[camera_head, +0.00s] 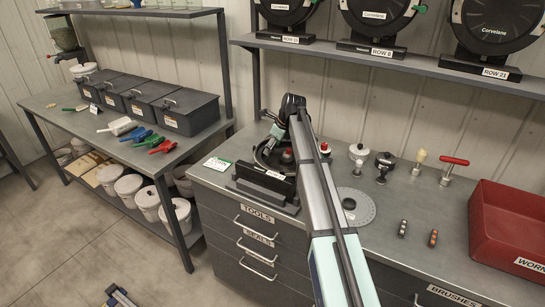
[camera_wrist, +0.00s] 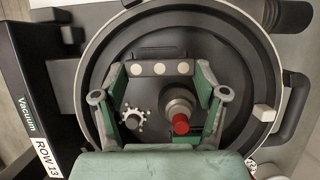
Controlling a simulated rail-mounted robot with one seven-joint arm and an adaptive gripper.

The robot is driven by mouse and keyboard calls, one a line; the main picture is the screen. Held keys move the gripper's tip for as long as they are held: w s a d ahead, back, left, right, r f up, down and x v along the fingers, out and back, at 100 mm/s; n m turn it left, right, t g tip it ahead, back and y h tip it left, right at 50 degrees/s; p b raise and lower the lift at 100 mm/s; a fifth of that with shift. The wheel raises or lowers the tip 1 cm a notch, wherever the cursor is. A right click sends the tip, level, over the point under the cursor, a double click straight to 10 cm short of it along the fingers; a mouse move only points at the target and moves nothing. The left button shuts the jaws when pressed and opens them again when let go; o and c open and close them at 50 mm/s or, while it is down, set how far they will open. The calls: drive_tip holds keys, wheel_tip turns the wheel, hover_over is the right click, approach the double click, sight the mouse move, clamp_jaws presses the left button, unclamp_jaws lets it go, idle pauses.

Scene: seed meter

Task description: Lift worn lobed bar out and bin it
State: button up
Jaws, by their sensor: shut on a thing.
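The worn lobed bar (camera_wrist: 160,68) is a dark bar with three pale round lobes, seen in the wrist view at the upper inside of the round meter housing (camera_wrist: 88,75). My gripper (camera_wrist: 160,72) is shut on it, with one green finger at each end. I cannot tell whether the bar still touches its seat. In the head view my arm hides the bar and most of the gripper over the meter (camera_head: 262,188). The red bin (camera_head: 510,222), marked WORN, stands at the bench's right end.
In the housing, a pale toothed wheel (camera_wrist: 133,118) and a red-tipped knob (camera_wrist: 181,123) lie below the bar.

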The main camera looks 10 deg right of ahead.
wheel_tip(320, 180, up, 7)
drive_tip(key=b, duration=0.2)
drive_tip(key=d+b, duration=0.1)
drive_tip(key=d, duration=0.5)
drive_tip(key=s+d+b, duration=0.1)
drive_tip(key=d, duration=0.6)
drive_tip(key=s+d+b, duration=0.1)
drive_tip(key=d, duration=0.5)
drive_tip(key=shift+s+d+f+b, duration=0.15)
drive_tip(key=shift+d+f+b, duration=0.1)
drive_tip(key=shift+b, duration=0.1)
drive_tip(key=shift+r, duration=0.15)
wheel_tip(320, 180, up, 7)
drive_tip(key=p, duration=0.5)
drive_tip(key=shift+p, duration=0.3)
drive_tip(key=shift+s, duration=0.1)
